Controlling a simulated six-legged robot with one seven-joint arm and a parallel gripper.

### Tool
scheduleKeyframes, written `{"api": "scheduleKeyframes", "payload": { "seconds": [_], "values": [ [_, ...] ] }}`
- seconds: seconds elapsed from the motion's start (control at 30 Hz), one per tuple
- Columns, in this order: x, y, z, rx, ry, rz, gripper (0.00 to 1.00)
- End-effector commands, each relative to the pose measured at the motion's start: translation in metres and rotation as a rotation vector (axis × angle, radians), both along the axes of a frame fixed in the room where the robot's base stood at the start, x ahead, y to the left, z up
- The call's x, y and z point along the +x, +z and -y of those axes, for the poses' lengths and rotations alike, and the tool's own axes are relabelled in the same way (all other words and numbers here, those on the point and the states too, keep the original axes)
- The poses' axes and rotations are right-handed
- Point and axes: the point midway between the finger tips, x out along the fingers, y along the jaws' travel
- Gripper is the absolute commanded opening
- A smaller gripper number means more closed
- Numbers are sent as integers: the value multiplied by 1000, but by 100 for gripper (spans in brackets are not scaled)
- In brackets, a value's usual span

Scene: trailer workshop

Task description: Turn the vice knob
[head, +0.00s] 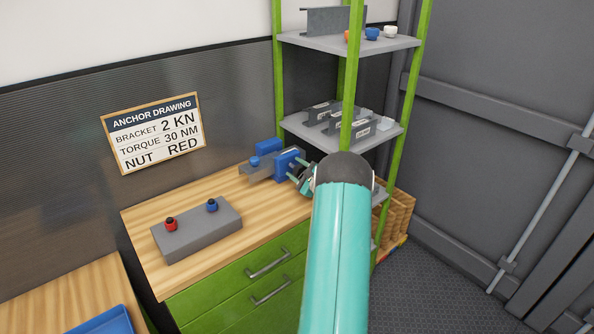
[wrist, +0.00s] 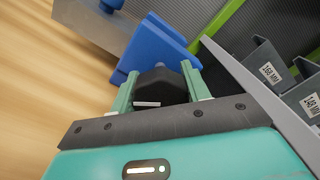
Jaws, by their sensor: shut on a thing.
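The blue and grey vice (head: 264,148) sits at the back right of the wooden bench top, beside the shelf post. Its blue jaw (wrist: 155,47) fills the upper middle of the wrist view. My gripper (head: 300,176) reaches the vice's right side. In the wrist view my gripper (wrist: 160,74) has its two green fingers on either side of the dark vice knob (wrist: 162,87) and is shut on it. The knob is hard to make out in the head view, where my arm and fingers cover that area.
A grey block (head: 200,236) with a red and a blue nut stands on the bench (head: 140,222). A green-posted shelf (head: 350,44) with brackets and nuts stands close to my gripper on the right. A sign (head: 153,131) reads bracket 2 kN, torque 30 Nm, nut red.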

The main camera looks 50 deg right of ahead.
Motion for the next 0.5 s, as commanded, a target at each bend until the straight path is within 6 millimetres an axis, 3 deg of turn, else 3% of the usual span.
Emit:
{"api": "scheduleKeyframes", "payload": {
  "seconds": [0.5],
  "values": [
    [-3,-1,2,439,-3,98,24]
  ]
}}
